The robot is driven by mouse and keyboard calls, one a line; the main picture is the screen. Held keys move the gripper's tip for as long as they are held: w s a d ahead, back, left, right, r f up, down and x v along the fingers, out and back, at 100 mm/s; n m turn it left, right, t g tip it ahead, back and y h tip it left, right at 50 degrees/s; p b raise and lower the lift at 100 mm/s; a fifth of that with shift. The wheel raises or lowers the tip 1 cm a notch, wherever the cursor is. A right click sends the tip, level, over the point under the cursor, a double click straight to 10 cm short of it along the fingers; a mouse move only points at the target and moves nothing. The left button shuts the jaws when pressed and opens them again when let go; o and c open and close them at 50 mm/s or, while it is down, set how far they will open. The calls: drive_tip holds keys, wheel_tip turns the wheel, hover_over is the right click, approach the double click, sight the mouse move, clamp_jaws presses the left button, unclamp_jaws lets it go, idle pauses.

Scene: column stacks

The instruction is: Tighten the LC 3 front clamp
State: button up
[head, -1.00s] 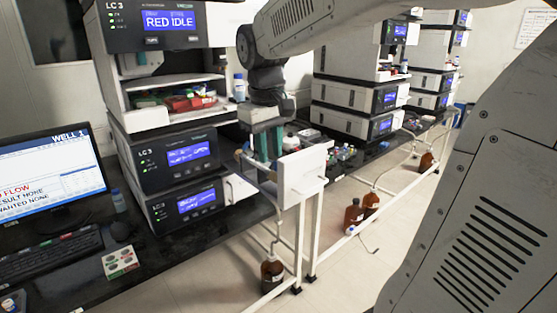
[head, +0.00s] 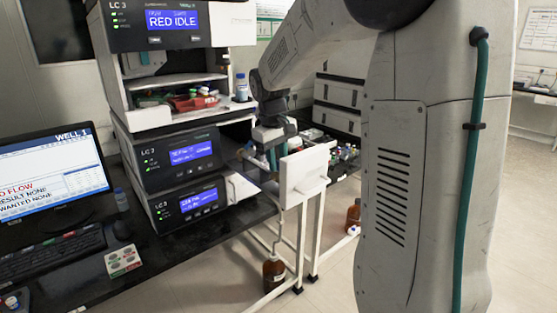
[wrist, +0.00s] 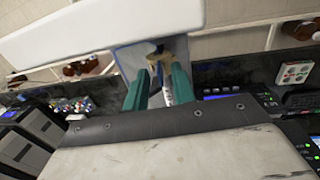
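The LC 3 stack (head: 165,165) stands at left on the black bench, its top screen reading RED IDLE. A white door panel (head: 303,170) stands out from its right side; it also shows large in the wrist view (wrist: 110,25). My gripper (wrist: 160,72), with teal fingers, points in behind this panel; it also shows in the head view (head: 274,157). In the wrist view a slim pale column with a blue mark (wrist: 166,85) and a brass-coloured fitting (wrist: 157,54) lie between the spread fingers. A gap shows beside the column. Which fitting is the front clamp I cannot tell.
A monitor (head: 50,175) and keyboard (head: 50,250) are left of the stack. A brown bottle (head: 273,270) stands low under the white frame (head: 318,225). Small vials (head: 345,152) sit on the bench behind the panel. My arm hides much of the right.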

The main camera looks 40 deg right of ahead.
drive_tip(key=shift+f, duration=0.15)
clamp_jaws()
drive_tip(key=shift+d, duration=0.1)
drive_tip(key=shift+d+y, duration=0.6)
drive_tip(key=shift+y, duration=0.6)
drive_tip(key=d+y, duration=0.1)
drive_tip(key=y, duration=0.1)
drive_tip(key=shift+d+f+y, duration=0.1)
drive_tip(key=shift+d+y, duration=0.05)
drive_tip(key=shift+y, duration=0.15)
drive_tip(key=shift+w+d+f+y, duration=0.1)
drive_tip(key=shift+d+f+y, duration=0.2)
drive_tip(key=shift+y, duration=0.6)
drive_tip(key=shift+s+d+f+y, duration=0.15)
drive_tip(key=shift+d+y, duration=0.25)
drive_tip(key=shift+y, duration=0.5)
drive_tip(key=shift+w+d+f+y, duration=0.15)
drive_tip(key=shift+d+f+y, duration=0.15)
drive_tip(key=shift+y, duration=0.6)
unclamp_jaws()
